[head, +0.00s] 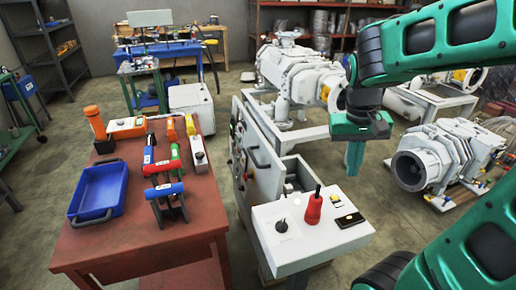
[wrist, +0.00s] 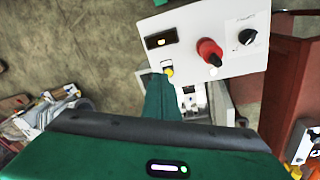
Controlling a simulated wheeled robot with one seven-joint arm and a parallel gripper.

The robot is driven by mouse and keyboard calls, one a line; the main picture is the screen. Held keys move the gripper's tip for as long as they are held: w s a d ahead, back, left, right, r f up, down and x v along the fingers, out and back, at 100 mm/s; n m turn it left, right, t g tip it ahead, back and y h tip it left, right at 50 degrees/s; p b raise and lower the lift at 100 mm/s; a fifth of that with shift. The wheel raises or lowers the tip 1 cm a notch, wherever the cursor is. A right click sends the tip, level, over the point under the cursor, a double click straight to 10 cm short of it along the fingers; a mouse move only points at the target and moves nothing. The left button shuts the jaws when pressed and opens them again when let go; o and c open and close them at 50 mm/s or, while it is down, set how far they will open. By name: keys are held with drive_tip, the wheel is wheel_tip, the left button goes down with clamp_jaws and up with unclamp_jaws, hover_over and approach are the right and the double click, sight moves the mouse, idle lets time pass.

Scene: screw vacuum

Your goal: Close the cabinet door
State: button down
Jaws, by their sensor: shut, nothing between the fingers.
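The grey-white control cabinet stands in the middle of the head view, with a sloped top panel (head: 312,228) carrying a red switch and a black knob. Its door (head: 248,165), with a dark handle, buttons and labels, appears open beside the cabinet; part of the interior (head: 293,172) shows to its right. My gripper (head: 354,172) points down to the right of the door and cabinet opening, apart from them in the head view. It is shut and empty. In the wrist view, the green fingers (wrist: 159,92) reach towards the panel's lower edge, with the cabinet interior partly hidden beside them.
A red workbench (head: 135,235) with a blue tray (head: 98,190) and several tools stands close to the door's left. White pump machinery (head: 300,72) stands behind the cabinet; another machine (head: 445,155) is at right. Bare floor shows between it and the cabinet.

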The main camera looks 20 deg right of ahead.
drive_tip(key=w+a+n+t+h, duration=0.2)
drive_tip(key=w+a, duration=0.8)
drive_tip(key=w, duration=0.5)
drive_tip(key=w+a+r+n+t+h, duration=0.1)
drive_tip(key=w+a, duration=0.3)
drive_tip(key=a, duration=0.3)
drive_tip(key=w+a+n+t+h, duration=0.1)
drive_tip(key=w+a, duration=0.3)
drive_tip(key=a, duration=0.3)
approach(264, 151)
wheel_tip(264, 151, down, 3)
drive_tip(key=w+a, duration=0.1)
drive_tip(key=a, duration=0.1)
drive_tip(key=shift+w+d+f, duration=0.1)
drive_tip(key=shift+d+f, duration=0.05)
drive_tip(key=shift+d, duration=0.45)
drive_tip(key=shift+w+d+f, duration=0.1)
drive_tip(key=shift+d+f, duration=0.1)
drive_tip(key=shift+d, duration=0.4)
drive_tip(key=shift+d+f, duration=0.1)
drive_tip(key=shift+d, duration=0.8)
